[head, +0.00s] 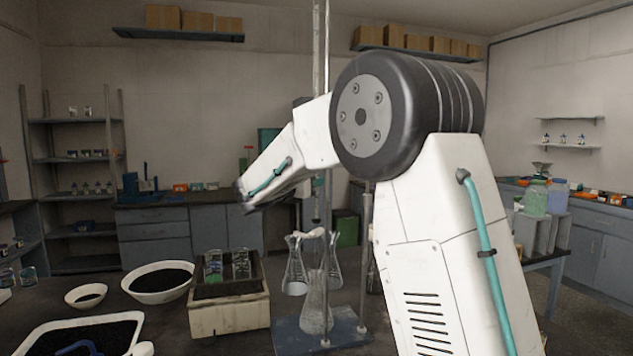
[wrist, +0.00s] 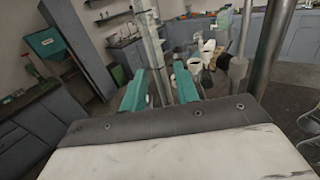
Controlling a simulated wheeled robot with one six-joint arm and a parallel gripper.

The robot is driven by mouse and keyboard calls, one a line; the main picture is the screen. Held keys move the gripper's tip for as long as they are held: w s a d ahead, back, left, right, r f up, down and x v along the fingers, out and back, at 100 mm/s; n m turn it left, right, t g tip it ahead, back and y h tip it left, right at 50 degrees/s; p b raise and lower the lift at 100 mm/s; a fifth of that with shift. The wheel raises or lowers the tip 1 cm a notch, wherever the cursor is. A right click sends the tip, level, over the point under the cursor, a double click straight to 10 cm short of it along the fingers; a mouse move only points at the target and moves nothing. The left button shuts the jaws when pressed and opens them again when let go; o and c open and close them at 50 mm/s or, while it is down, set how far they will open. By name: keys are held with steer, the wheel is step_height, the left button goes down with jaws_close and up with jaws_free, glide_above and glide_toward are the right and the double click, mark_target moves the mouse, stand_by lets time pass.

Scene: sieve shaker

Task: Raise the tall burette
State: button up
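The tall burette (head: 320,50) is a slim upright tube that rises to the top of the head view. My arm hides its middle, and it hangs above glass flasks on a blue-grey base plate. In the wrist view what looks like the burette (wrist: 148,45) runs down toward the space between my fingers. My gripper (wrist: 160,88) is open, with two teal fingers apart and a clear gap between them. I cannot tell whether the tube is between the fingers or just beyond them. In the head view my fingers are hidden.
Left are a beige box (head: 228,315) with beakers, a bowl (head: 158,296) of dark grains and a white tray (head: 40,332). Thick posts (wrist: 272,50) stand right in the wrist view.

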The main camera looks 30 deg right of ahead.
steer(key=shift+x, duration=0.9)
jaws_close()
step_height(320, 180, up, 8)
steer(key=shift+f, duration=0.15)
jaws_free()
steer(key=shift+a, duration=0.1)
steer(key=v, duration=0.7)
steer(key=shift+s+a, duration=0.15)
steer(key=shift+a, duration=0.2)
steer(key=shift+f, duration=0.15)
